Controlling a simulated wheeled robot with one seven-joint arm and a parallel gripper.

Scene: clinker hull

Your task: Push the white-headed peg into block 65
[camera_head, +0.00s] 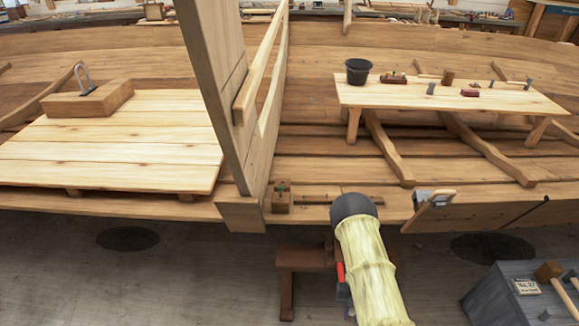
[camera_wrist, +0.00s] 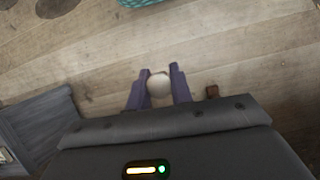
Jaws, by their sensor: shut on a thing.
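The white-headed peg (camera_wrist: 158,88) shows in the wrist view as a pale round head between the two purple fingers of my gripper (camera_wrist: 158,82). My gripper is shut on it, above the plank floor. The peg's shaft is hidden. In the head view my yellow-sleeved arm fills the lower middle; I cannot make out the fingers or the peg there. No number 65 can be read on any block. A small wooden block (camera_head: 282,203) with a green spot on top sits at the foot of the tall plank; I cannot tell if it is block 65.
A low bench (camera_head: 440,98) with a black bucket (camera_head: 358,71) and small tools stands at right. A wooden platform (camera_head: 110,150) bears a block with a metal shackle (camera_head: 88,95) at left. A grey chest (camera_head: 500,300) stands lower right. A tall plank (camera_head: 215,60) rises mid-view.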

